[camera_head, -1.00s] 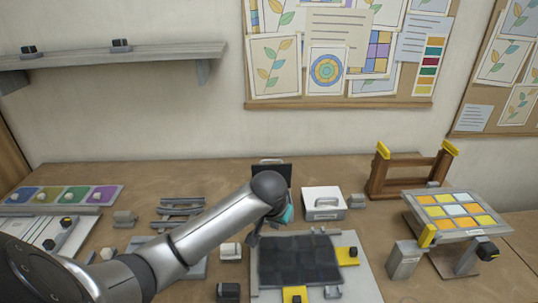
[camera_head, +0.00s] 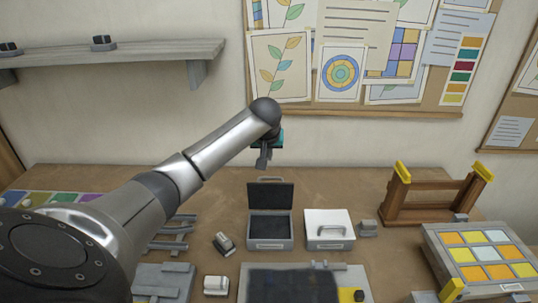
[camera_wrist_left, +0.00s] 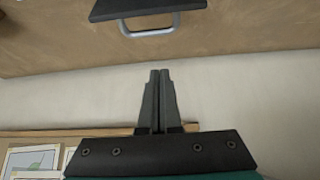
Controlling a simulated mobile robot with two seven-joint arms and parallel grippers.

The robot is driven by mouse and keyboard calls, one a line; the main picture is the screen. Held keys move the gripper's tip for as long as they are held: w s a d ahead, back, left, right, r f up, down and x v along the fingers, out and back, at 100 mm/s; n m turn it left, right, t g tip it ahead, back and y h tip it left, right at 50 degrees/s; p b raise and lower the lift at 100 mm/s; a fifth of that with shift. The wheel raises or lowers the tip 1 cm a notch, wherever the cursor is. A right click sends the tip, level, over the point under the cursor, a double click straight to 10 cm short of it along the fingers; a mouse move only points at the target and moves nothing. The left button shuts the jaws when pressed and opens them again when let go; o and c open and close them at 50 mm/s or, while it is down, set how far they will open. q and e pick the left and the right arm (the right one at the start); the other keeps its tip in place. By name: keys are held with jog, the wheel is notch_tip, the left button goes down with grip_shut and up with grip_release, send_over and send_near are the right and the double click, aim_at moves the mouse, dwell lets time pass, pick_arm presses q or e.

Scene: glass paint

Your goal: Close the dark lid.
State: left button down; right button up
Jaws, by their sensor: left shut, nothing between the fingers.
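The dark lid (camera_head: 270,196) stands open, roughly upright, at the back of a small grey box (camera_head: 270,233) on the table. The box's dark inside is visible. The lid's grey handle (camera_wrist_left: 150,26) and dark edge (camera_wrist_left: 147,9) show at the top of the left wrist view. My left gripper (camera_head: 262,163) is in the air above and behind the lid, apart from it, pointing down. Its fingers (camera_wrist_left: 155,75) are shut and empty. My right gripper is in neither view.
A white-lidded box (camera_head: 329,228) stands shut just right of the grey box. A small grey block (camera_head: 223,243) lies to its left. A wooden stand (camera_head: 433,195) and a coloured tile panel (camera_head: 487,262) are at the right. A wall with pinned sheets (camera_head: 339,70) is behind the table.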

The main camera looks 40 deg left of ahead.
aim_at(270, 191)
pick_arm(q)
notch_tip(270, 191, down, 6)
jog(key=shift+p, duration=0.35)
dwell(0.7)
jog(key=shift+w, duration=0.1)
dwell(0.3)
